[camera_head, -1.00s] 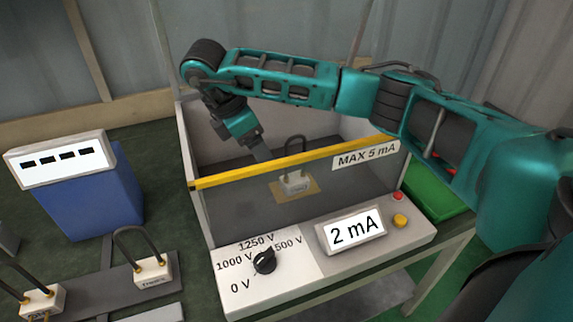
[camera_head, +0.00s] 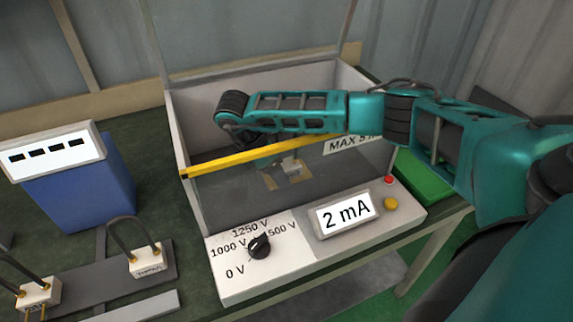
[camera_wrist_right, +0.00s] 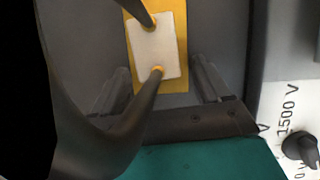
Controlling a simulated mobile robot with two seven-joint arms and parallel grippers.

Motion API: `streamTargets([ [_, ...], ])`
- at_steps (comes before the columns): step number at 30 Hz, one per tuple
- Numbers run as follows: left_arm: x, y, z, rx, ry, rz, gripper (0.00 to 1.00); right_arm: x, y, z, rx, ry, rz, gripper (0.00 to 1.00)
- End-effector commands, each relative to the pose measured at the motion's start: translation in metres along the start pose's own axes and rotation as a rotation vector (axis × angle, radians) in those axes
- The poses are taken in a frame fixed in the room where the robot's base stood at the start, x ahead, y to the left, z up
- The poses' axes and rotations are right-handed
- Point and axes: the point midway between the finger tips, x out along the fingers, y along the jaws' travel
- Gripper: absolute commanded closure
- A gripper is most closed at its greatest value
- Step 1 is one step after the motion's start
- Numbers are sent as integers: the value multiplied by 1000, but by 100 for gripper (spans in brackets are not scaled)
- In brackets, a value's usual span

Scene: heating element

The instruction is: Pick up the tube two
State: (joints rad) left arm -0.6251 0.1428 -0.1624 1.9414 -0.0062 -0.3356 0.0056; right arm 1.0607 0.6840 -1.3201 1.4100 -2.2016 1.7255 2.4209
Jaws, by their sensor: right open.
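A heating element with a white block (camera_head: 291,167) sits on a yellow plate (camera_head: 270,182) inside the test box, behind its clear front. Its label is unreadable here, and my right arm hides its dark loop in the head view. In the right wrist view the white block (camera_wrist_right: 153,48) and dark loop (camera_wrist_right: 110,150) show close up. My right gripper (camera_wrist_right: 163,78) is open, one finger on either side of the block, with visible gaps. Two similar elements stand on a rack at the left, one (camera_head: 146,261) and another (camera_head: 38,293), labels too small to read. My left gripper is out of view.
The test box has a yellow top bar (camera_head: 225,164), a dial (camera_head: 259,246), a 2 mA display (camera_head: 346,214) and red and yellow buttons. A blue device (camera_head: 80,185) stands at the left. A green tray (camera_head: 425,180) lies at the right.

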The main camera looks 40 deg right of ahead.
Motion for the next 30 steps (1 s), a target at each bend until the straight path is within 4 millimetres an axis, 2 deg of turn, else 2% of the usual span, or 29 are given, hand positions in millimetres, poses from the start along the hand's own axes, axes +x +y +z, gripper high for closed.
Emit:
streamTargets([
  [6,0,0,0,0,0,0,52,0,0,0,0,0,0,24],
  [26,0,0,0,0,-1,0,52,0,0,0,0,0,0,88],
  [30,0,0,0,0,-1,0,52,-1,0,0,0,0,1,90],
])
